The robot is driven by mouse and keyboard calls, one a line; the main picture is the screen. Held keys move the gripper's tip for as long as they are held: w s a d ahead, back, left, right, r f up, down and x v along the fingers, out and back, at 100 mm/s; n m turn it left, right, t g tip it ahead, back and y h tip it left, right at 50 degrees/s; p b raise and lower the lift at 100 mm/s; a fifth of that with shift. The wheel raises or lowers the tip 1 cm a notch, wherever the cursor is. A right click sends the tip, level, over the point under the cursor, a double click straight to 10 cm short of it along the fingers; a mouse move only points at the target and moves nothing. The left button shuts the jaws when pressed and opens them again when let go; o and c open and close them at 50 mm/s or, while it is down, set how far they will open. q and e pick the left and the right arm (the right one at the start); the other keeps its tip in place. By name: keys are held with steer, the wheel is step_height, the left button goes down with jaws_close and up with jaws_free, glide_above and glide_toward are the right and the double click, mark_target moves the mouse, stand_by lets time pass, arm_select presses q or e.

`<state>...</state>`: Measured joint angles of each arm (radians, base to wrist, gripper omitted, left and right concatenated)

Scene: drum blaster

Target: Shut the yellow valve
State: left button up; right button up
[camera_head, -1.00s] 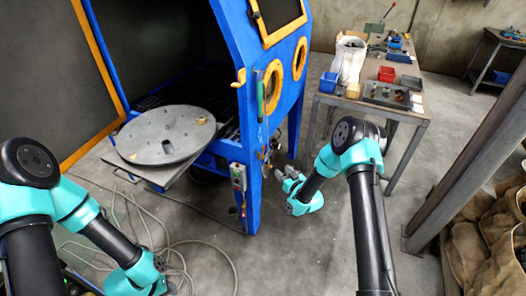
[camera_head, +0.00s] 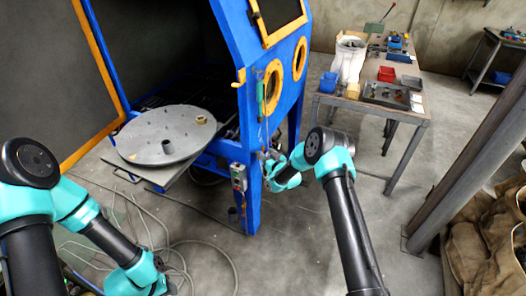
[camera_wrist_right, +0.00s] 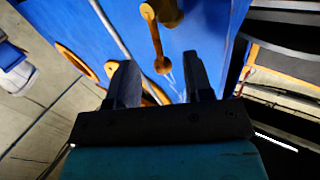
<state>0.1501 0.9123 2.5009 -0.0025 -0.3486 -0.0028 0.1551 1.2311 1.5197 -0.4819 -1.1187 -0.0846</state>
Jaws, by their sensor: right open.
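The yellow valve (camera_wrist_right: 157,38) shows in the right wrist view as a lever with a round hub and a knobbed end, against the blue cabinet wall. My right gripper (camera_wrist_right: 155,75) is open, with the lever's knob seen between its two fingers; I cannot tell whether it touches them. In the head view my right gripper (camera_head: 272,160) is at the blue cabinet's front corner post, below the green-handled pipe, and hides most of the valve there.
The blue blast cabinet (camera_head: 225,40) has a round grey turntable (camera_head: 160,142) out front. A switch box (camera_head: 238,178) is on its post. A workbench (camera_head: 375,103) with bins stands behind right. Hoses (camera_head: 180,243) lie on the floor.

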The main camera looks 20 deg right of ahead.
steer(key=shift+x, duration=1.7)
jaws_close()
